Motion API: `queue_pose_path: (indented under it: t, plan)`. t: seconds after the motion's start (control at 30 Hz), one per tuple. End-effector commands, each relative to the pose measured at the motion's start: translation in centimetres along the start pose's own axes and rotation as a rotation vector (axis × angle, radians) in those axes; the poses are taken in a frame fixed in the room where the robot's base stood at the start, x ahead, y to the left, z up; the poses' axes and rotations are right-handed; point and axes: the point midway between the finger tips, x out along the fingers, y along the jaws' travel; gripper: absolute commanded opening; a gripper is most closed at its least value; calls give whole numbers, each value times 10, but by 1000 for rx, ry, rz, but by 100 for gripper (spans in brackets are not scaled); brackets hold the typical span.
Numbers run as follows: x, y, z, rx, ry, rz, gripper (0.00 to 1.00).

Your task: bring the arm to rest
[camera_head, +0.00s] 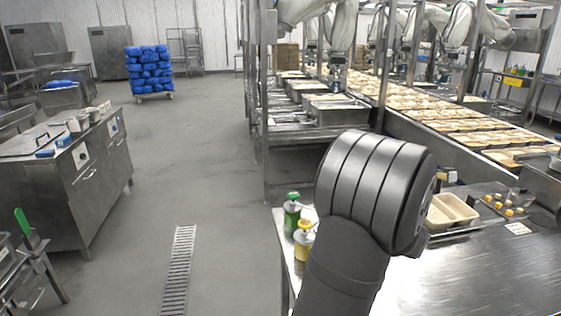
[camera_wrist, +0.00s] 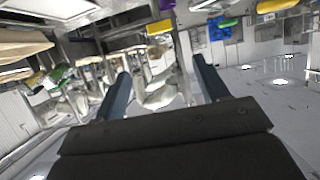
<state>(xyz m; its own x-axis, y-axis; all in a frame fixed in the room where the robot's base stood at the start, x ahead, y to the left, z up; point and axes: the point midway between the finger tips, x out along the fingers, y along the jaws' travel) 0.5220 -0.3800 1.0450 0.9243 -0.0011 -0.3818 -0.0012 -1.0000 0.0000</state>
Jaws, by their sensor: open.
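My gripper (camera_wrist: 160,85) shows in the wrist view with its two dark fingers spread apart and nothing between them. The wrist view is tilted, with ceiling lights, hanging fixtures and blurred equipment beyond the fingers. In the head view my dark grey arm rises at the lower middle and bends at a large rounded joint. The gripper itself is not visible in the head view, so its distance from the table cannot be told there.
A steel table (camera_head: 470,270) at the right holds beige trays (camera_head: 451,211) and small yellow-topped items (camera_head: 504,207). Green (camera_head: 292,212) and yellow (camera_head: 304,242) bottles stand at its left edge. A conveyor (camera_head: 440,115) of filled trays runs behind. The floor (camera_head: 190,165) at left is open.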

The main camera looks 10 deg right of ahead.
Motion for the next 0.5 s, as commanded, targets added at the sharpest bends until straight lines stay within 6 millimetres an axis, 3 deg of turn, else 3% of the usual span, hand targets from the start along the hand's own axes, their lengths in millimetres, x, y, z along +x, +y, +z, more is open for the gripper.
queue_pose_path:
  t: [0.5]
  plan:
    - [104, -1, 1, 0, -1, -4, 67]
